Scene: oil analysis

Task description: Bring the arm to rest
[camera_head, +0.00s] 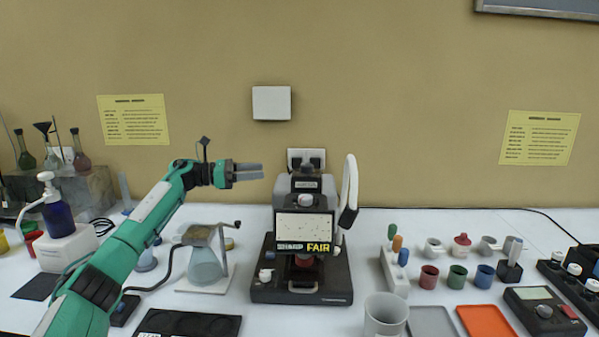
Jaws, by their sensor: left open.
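My left arm is green and black and comes in from the lower left, reaching up over the bench. My left gripper (248,171) is at its end, pointing right, raised above the table and to the left of the analysis device's top. Its jaws are open with nothing seen between them. The analysis device (303,225) stands on a black base in the middle of the bench, its screen showing "FAIR". My right gripper is not in view.
A flask on a stand (206,262) stands below the gripper. A blue pump bottle (57,213) is at the left. Several small cups, a grey beaker (385,314) and an orange tray (486,320) are at the right. The space in front of the wall above the bench is mostly free.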

